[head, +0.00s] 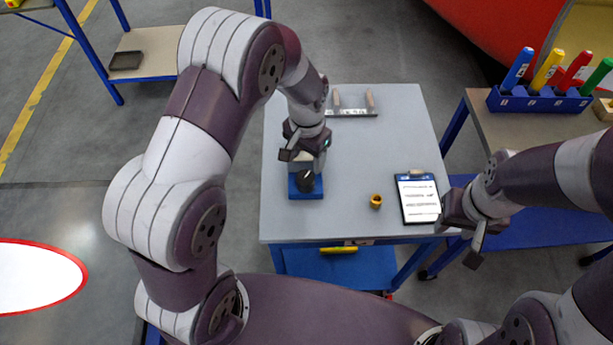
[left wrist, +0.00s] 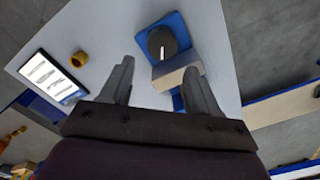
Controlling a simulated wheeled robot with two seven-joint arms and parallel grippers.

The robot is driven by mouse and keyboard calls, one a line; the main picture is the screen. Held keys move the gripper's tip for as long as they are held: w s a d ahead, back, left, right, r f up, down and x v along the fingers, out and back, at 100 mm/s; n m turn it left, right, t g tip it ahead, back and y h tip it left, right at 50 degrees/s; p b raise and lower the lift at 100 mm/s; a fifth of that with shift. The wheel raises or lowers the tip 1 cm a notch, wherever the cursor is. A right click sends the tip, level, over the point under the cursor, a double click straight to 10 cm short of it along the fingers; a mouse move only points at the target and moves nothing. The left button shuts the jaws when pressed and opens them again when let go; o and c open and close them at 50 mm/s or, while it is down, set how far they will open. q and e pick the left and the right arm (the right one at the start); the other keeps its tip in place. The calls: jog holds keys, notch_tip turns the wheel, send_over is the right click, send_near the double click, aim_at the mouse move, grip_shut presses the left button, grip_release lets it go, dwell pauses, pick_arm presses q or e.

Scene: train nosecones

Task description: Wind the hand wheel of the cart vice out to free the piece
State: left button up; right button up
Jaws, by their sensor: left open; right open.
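The cart vice has a blue base (head: 293,190) and a black round hand wheel (head: 305,181) on the near left part of the grey cart top. The wheel also shows in the left wrist view (left wrist: 163,42), with a pale mark on its rim. A beige block (left wrist: 177,76), seemingly the piece, is beside the wheel at the vice; its grip in the jaws is hidden. My right gripper (head: 461,232) is open and empty beyond the cart's right edge.
On the cart top are a yellow-brown ring (head: 376,201), a clipboard (head: 419,199) and a rack with upright pegs (head: 351,108) at the back. A side bench holds a blue holder (head: 541,101) with coloured handles. The middle of the cart top is clear.

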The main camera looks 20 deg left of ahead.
aim_at(305, 178)
pick_arm(q)
notch_tip(305, 178, down, 9)
jog(key=shift+a+f+p, duration=0.1)
jog(key=shift+a+p, duration=0.05)
jog(key=shift+p, duration=0.7)
jog(key=shift+s+a+f, duration=0.1)
jog(key=shift+s+f, duration=0.05)
jog(key=shift+f, duration=0.2)
